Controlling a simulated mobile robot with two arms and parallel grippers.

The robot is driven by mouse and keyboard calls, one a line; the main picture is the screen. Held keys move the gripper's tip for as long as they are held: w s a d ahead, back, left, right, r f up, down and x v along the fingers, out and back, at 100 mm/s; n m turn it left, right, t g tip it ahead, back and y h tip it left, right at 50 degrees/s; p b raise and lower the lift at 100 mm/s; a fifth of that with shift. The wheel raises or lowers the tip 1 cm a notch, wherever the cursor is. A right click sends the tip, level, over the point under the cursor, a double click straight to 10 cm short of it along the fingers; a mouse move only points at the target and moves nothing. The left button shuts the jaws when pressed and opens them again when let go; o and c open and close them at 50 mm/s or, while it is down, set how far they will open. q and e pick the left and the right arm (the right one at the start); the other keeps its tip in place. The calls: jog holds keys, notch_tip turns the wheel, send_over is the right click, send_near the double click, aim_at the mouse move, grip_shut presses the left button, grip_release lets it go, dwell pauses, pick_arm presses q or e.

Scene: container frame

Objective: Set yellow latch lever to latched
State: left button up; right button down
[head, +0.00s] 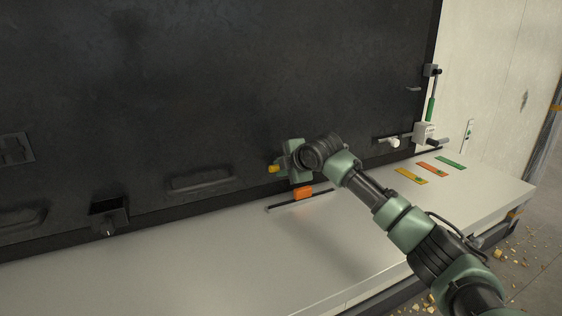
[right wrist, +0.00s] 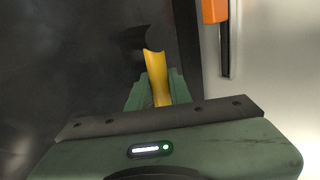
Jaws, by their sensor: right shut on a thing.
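The yellow latch lever (head: 274,169) shows as a small yellow end on the dark panel in the head view, just left of my right gripper (head: 283,165). In the right wrist view the yellow lever (right wrist: 157,78) stands between the fingers of my right gripper (right wrist: 155,95), which is shut on it. Its upper end meets a dark round part on the panel. The rest of the lever is hidden by the gripper. My left gripper is in neither view.
An orange block (head: 303,193) on a dark rail sits just below the gripper. A black box with a knob (head: 109,216) and recessed handles are on the panel at left. A green-handled lever (head: 431,108) is at right. Coloured strips (head: 432,168) lie on the pale ledge (head: 200,270), otherwise mostly clear.

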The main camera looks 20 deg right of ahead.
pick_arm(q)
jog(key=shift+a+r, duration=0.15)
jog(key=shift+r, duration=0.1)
pick_arm(e)
jog(key=shift+a+f, duration=0.1)
jog(key=shift+f, duration=0.1)
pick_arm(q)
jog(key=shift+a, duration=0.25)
pick_arm(e)
jog(key=shift+f+n+h, duration=0.1)
jog(key=shift+n+h, duration=0.2)
jog(key=c, duration=1.3)
grip_release()
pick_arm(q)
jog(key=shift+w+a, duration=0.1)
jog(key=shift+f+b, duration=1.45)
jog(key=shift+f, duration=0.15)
pick_arm(e)
jog(key=v, duration=0.7)
jog(key=shift+s, duration=0.3)
